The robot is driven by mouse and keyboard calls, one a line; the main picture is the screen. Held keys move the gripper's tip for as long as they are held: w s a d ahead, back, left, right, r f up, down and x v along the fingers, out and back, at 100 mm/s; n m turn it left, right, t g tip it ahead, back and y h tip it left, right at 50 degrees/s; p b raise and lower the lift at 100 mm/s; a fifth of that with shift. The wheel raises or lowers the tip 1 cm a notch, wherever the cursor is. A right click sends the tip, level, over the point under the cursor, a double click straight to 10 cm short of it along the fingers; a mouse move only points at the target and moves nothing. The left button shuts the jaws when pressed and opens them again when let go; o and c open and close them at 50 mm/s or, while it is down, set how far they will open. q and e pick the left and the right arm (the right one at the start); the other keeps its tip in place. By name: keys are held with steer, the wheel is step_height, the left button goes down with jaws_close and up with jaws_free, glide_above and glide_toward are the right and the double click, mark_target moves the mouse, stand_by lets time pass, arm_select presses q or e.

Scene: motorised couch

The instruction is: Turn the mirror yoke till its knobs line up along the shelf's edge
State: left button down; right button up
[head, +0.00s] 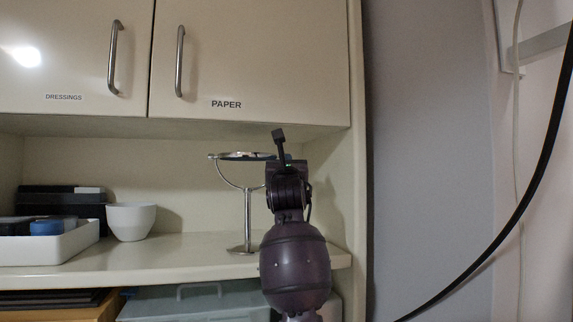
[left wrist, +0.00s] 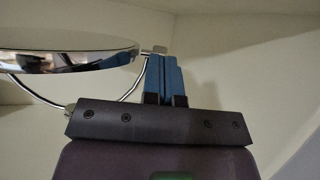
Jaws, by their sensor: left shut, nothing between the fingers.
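The round chrome mirror (head: 247,156) lies nearly flat in its yoke (head: 228,178) on a thin post with a round foot on the shelf (head: 185,250). The yoke opens left to right in the head view. Its left knob (head: 212,156) shows; my left gripper (head: 287,157) covers its right side. In the left wrist view, the mirror (left wrist: 70,55) and curved yoke arm (left wrist: 35,95) are at the left, with a knob (left wrist: 148,53) beside the blue fingertips (left wrist: 163,62). The fingers are shut together and empty. I cannot tell whether they touch the knob. My right gripper is out of view.
A white bowl (head: 131,221) and a white tray (head: 55,247) with dark and blue items stand on the shelf to the left. Cupboard doors (head: 250,60) hang above. The cabinet's side panel (head: 355,150) is close on the right. A black cable (head: 505,228) hangs further right.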

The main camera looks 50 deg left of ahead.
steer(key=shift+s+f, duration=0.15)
arm_select(q)
steer(key=w+n+g+y, duration=0.1)
steer(key=g, duration=0.1)
steer(key=w+a+n+g+y+p, duration=0.1)
steer(key=shift+a+r+n+g+y, duration=0.2)
steer(key=shift+r+n+g+y, duration=0.1)
steer(key=shift+r+g+y, duration=0.1)
steer(key=shift+a, duration=0.2)
steer(key=shift+w+a+f, duration=0.1)
steer(key=shift+w+f, duration=0.25)
steer(key=shift+f, duration=0.05)
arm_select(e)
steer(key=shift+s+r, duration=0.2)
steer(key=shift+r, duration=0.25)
